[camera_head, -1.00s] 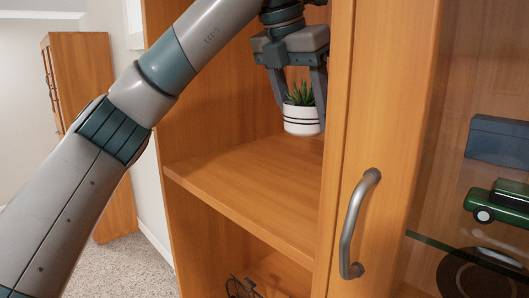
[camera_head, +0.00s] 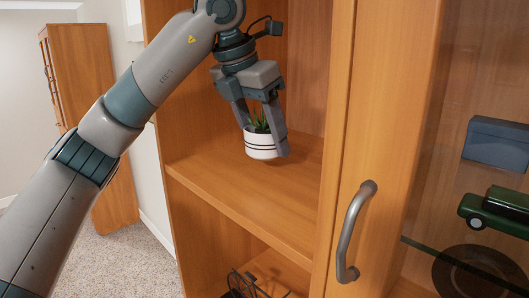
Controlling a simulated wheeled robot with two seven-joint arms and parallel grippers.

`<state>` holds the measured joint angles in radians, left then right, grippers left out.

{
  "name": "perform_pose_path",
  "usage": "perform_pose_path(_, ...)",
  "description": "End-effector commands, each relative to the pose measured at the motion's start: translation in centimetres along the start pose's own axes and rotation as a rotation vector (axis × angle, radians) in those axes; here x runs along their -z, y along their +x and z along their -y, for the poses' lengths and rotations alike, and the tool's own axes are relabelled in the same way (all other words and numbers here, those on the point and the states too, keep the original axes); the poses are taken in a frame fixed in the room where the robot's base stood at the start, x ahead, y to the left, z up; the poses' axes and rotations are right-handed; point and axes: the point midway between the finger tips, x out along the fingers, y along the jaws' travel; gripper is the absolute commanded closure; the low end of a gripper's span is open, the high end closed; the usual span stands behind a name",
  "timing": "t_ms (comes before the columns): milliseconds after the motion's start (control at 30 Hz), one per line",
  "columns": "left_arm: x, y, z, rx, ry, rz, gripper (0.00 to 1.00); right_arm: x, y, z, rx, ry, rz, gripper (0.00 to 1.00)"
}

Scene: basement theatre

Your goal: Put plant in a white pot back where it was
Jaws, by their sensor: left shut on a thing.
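The plant in a white pot (camera_head: 261,145) is a small green succulent in a white pot with dark stripes. My left gripper (camera_head: 264,138) comes down from above with one finger on each side of the pot and is shut on it. The pot is inside the open wooden cabinet, low over the middle shelf (camera_head: 225,190). I cannot tell whether its base touches the shelf. The fingers hide part of the leaves and the pot's sides. My right gripper is not in view.
A wooden door frame with a metal handle (camera_head: 354,232) stands right of the shelf. Behind glass at right are a blue box (camera_head: 495,150), a green toy car (camera_head: 497,210) and a dark round object (camera_head: 475,273). A dark wire-like object (camera_head: 240,285) sits on the lower shelf. The middle shelf around the pot is clear.

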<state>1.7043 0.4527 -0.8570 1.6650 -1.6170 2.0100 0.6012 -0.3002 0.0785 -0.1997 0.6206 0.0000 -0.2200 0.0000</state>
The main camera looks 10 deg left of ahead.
Motion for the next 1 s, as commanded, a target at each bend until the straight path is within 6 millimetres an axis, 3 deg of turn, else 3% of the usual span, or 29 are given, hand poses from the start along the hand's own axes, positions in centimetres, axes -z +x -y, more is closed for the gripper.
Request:
perform_pose_path(400,1.3,3.1,0.0,0.001,0.000,0.000,0.77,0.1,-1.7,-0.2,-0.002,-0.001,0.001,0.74)
perform_pose_path(867,1.6,3.7,0.0,0.000,-0.001,0.001,0.77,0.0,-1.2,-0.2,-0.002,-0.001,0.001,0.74)
perform_pose_path(900,1.5,3.6,0.0,0.000,-0.001,0.000,0.33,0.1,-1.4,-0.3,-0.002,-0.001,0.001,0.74)
perform_pose_path(933,1.5,3.5,0.0,0.000,-0.001,-0.001,0.26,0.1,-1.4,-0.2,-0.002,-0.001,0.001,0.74)
perform_pose_path(1000,1.5,3.5,0.0,0.000,-0.001,-0.001,0.24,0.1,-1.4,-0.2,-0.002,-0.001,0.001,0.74)
